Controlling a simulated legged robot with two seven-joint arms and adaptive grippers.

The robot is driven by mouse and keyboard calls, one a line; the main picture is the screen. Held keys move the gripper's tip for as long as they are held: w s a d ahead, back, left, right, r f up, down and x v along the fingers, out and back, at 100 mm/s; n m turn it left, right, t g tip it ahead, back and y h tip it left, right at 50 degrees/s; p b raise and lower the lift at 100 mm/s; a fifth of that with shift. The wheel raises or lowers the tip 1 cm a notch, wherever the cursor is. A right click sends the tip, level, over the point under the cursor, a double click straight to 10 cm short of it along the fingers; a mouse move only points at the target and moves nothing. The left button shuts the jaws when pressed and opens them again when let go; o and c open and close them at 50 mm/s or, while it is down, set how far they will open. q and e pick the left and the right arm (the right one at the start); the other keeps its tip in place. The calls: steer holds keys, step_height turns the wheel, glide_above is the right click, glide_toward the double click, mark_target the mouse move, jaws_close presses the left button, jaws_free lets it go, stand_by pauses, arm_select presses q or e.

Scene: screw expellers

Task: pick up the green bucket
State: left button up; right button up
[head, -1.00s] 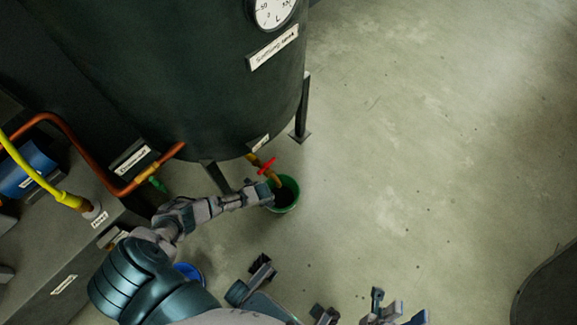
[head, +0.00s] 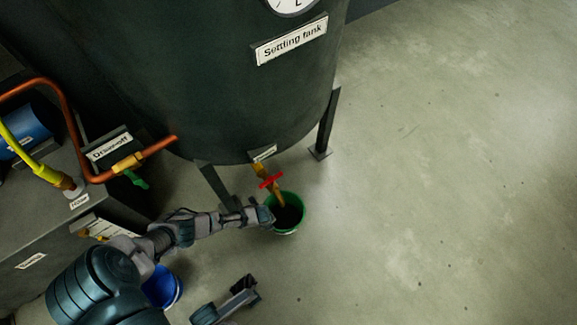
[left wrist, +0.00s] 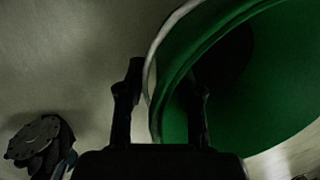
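The green bucket (head: 300,209) stands on the floor below the red-handled tap of the settling tank, with dark contents inside. My left gripper (head: 266,214) is at the bucket's left rim in the head view. In the left wrist view, the bucket (left wrist: 250,100) fills the upper right, and its rim passes between the fingers of my left gripper (left wrist: 160,95). The left finger is outside the wall and the right finger is over the inside. The fingers are apart, with a gap to the left of the rim.
The settling tank (head: 230,90) stands on legs just behind the bucket. The red tap (head: 270,181) and its spout hang over the bucket. A blue bucket (head: 163,287) is partly hidden by my left arm. The floor (head: 440,190) to the right is clear.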

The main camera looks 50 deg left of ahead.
arm_select(q)
steer(key=shift+w+r, duration=0.1)
steer(key=shift+r, duration=0.05)
jaws_close()
steer(key=shift+w+r, duration=0.1)
steer(key=shift+r, duration=0.05)
